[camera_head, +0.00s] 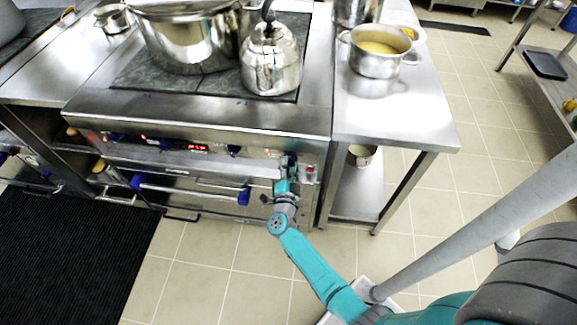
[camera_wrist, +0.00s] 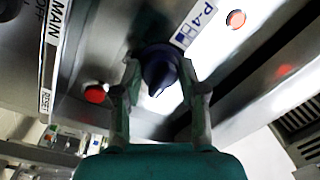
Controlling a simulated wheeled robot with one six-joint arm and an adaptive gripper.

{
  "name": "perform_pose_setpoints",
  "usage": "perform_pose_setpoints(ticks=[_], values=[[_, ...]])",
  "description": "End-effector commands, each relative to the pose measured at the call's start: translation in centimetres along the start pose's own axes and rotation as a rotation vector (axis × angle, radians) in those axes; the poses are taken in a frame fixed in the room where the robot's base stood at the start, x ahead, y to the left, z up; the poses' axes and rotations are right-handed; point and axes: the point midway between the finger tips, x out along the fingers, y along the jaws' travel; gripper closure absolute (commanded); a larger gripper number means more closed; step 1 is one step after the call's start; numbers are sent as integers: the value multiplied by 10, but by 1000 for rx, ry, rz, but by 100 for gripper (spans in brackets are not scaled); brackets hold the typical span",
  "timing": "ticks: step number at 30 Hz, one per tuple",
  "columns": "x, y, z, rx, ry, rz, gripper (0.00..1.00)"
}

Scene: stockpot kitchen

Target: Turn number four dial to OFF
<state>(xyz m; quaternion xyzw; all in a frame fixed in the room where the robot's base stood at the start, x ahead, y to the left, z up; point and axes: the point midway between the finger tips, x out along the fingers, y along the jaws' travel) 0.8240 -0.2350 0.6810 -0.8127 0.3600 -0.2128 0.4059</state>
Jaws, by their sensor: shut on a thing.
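The number four dial (camera_wrist: 160,68) is a dark blue knob beside a "P-4" label (camera_wrist: 202,20) in the wrist view. My gripper (camera_wrist: 162,80) has one finger on each side of the knob and is shut on it. In the head view my gripper (camera_head: 288,172) is at the right end of the stove's front panel, and it largely hides the dial there. The knob's pointed end faces the palm side. I cannot read its exact setting; no OFF mark for this dial shows.
A red button (camera_wrist: 95,94) and a "MAIN" label (camera_wrist: 58,22) are near the left finger. The stove (camera_head: 215,108) carries a large pot (camera_head: 190,40) and a kettle (camera_head: 270,62). An oven handle (camera_head: 190,190) sticks out left of my gripper. A steel side table (camera_head: 390,125) stands at right.

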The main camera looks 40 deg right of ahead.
Motion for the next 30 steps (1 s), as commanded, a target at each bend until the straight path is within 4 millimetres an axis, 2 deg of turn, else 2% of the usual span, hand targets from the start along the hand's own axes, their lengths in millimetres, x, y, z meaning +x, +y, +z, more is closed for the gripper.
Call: perform_pose_setpoints(ticks=[30], values=[[-1,3,-2,-961,-72,7,93]])
